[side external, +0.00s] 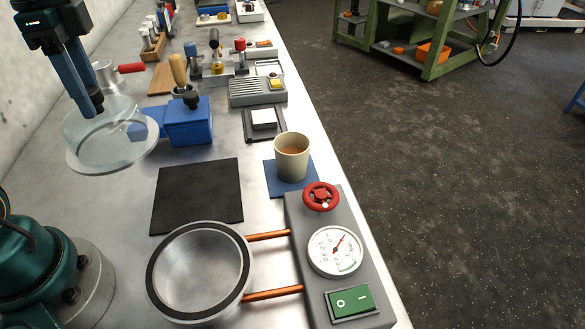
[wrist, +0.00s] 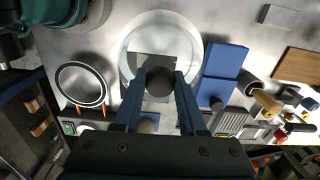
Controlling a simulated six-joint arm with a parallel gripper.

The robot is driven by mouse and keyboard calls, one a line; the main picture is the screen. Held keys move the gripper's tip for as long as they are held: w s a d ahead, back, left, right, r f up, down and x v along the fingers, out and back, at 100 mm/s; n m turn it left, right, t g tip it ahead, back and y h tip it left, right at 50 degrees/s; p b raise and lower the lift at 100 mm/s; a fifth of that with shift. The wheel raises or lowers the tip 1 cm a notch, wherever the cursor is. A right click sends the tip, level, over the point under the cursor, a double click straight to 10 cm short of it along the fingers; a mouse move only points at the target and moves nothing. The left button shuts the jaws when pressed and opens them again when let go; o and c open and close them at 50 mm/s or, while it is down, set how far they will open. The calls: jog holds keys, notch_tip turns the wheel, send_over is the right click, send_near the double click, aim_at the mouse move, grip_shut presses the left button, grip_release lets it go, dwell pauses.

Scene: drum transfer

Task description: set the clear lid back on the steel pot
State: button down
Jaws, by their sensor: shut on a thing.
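The clear lid (side external: 95,162) hangs above the bench at the upper left of the side view, its pale flange roughly level. My gripper (side external: 93,106) is shut on the lid's dark knob, which shows between the fingers in the wrist view (wrist: 160,82). The lid's clear disc (wrist: 190,50) spreads behind the fingers there. The steel pot (side external: 198,272) stands open and empty at the lower middle of the side view, with a dark ring around its rim. In the wrist view the pot (wrist: 82,85) is left of the lid, well apart from it.
A black mat (side external: 197,195) lies between lid and pot. A blue box (side external: 188,122) stands just right of the lid. Copper pipes join the pot to a grey gauge panel (side external: 325,262). A cup (side external: 291,158) stands on a blue mat. Tools crowd the bench's far end.

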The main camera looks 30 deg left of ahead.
aim_at(114, 126)
jog(key=d+r+m, duration=0.1)
jog(key=d+m, duration=0.1)
jog(key=m, duration=0.1)
jog(key=d+r+m, duration=0.1)
jog(key=d+m, duration=0.1)
jog(key=m, duration=0.1)
jog(key=d+r+m, duration=0.1)
jog(key=m, duration=0.1)
jog(key=shift+s+d+m, duration=0.25)
jog(key=shift+d+m, duration=0.15)
jog(key=s+d+r+m, duration=0.1)
jog(key=d+r+m, duration=0.2)
jog(key=d+m, duration=0.3)
jog(key=s+d+f, duration=0.3)
jog(key=d+f, duration=0.8)
jog(key=shift+s+d+f+m, duration=0.15)
jog(key=shift+s+d+m, duration=0.15)
jog(key=shift+s, duration=0.1)
jog(key=shift+f, duration=0.2)
jog(key=shift+f, duration=0.35)
jog(key=shift+c, duration=2.4)
grip_release()
